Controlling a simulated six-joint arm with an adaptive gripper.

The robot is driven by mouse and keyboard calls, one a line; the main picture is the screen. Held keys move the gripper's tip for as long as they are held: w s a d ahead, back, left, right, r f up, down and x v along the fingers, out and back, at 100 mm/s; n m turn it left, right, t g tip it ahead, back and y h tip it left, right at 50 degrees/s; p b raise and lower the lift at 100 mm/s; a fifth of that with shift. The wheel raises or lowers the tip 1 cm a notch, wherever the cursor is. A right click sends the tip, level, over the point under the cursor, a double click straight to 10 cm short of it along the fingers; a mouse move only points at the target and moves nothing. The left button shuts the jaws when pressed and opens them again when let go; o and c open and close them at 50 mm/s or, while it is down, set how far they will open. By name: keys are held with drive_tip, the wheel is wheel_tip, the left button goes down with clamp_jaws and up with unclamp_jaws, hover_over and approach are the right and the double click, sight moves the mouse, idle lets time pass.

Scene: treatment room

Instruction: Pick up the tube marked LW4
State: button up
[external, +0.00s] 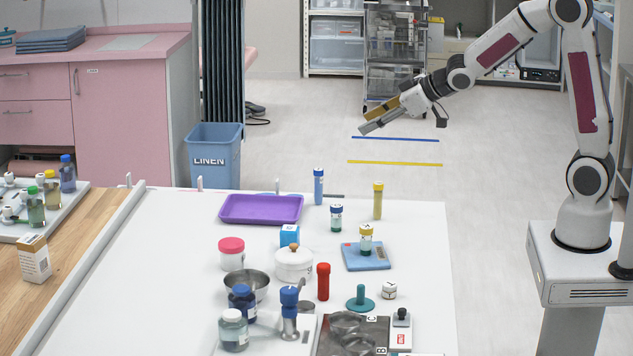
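Several tube-like items stand on the white table, and I cannot read LW4 on any of them. A blue tube (318,188) stands upright at the back, right of the purple tray. A yellow tube (378,203) stands upright to its right. A red tube (323,282) stands nearer the front. A yellow-capped vial (366,241) stands on a blue scale (352,262). My gripper (363,123) is raised in the air, pointing left and down, with its fingers apart and empty. It touches nothing.
A purple tray (261,209) lies at the back of the table. A white pot (293,265), metal bowl (246,285), pink-lidded jar (231,254) and blue-capped bottles (242,303) crowd the middle and front. The table's left part is clear. A blue linen bin (212,158) stands behind.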

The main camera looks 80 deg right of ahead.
drive_tip(key=w+d+f+t+y, duration=0.1)
drive_tip(key=w+d+f+t, duration=0.1)
drive_tip(key=w+d+f, duration=0.35)
drive_tip(key=t+y, duration=0.2)
approach(318, 169)
drive_tip(key=shift+w+d+f+n, duration=0.15)
drive_tip(key=shift+w+f+n, duration=0.15)
drive_tip(key=shift+w+f, duration=0.5)
drive_tip(key=shift+w+r, duration=0.1)
drive_tip(key=shift+w, duration=0.15)
drive_tip(key=shift+x, duration=1.15)
drive_tip(key=shift+w, duration=0.1)
drive_tip(key=shift+x, duration=2.5)
drive_tip(key=shift+a, duration=0.2)
drive_tip(key=shift+r, duration=0.1)
